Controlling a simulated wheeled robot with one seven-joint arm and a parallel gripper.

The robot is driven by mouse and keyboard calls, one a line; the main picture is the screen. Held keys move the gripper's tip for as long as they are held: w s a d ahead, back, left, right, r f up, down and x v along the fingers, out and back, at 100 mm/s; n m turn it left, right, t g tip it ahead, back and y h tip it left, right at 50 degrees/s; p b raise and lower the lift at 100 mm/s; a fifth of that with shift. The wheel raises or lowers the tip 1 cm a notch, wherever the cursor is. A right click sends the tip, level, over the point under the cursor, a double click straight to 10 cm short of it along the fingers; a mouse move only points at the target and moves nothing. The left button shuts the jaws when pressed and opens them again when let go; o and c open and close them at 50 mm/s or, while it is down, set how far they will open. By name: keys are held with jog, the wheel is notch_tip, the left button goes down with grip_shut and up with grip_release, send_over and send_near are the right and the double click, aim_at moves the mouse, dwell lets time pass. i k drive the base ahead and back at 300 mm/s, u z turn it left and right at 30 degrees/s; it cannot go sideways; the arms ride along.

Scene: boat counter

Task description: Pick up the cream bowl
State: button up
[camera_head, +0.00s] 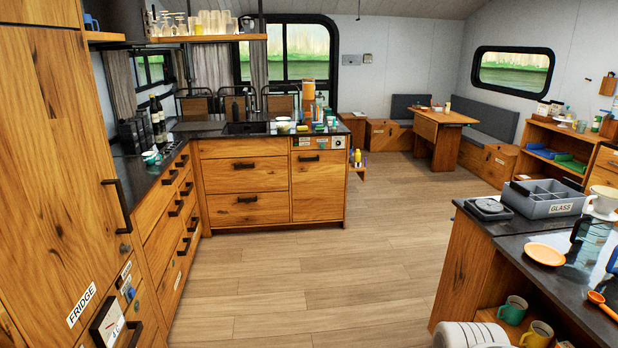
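A small pale, bowl-like thing (283,127) stands on the dark far counter (225,130), just right of the sink. It is too small to tell surely whether it is the cream bowl. A white, cone-shaped piece (605,201) stands on the right counter at the picture's edge; it looks more like a coffee dripper than a bowl. My gripper is not in view. A white rounded part at the bottom edge looks like part of my own body.
The wooden floor (320,260) between the counters is clear. The right counter (530,228) holds a grey divided box (543,198), a black scale (489,208) and an orange plate (546,254). Mugs (513,310) stand on its lower shelf. A tall fridge cabinet (55,150) stands left.

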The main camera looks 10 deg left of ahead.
aim_at(283, 126)
jog(key=u, duration=0.7)
jog(key=i, duration=2.45)
jog(key=u, duration=0.35)
jog(key=i, duration=2.45)
jog(key=z, duration=0.55)
jog(key=i, duration=0.6)
jog(key=z, duration=0.05)
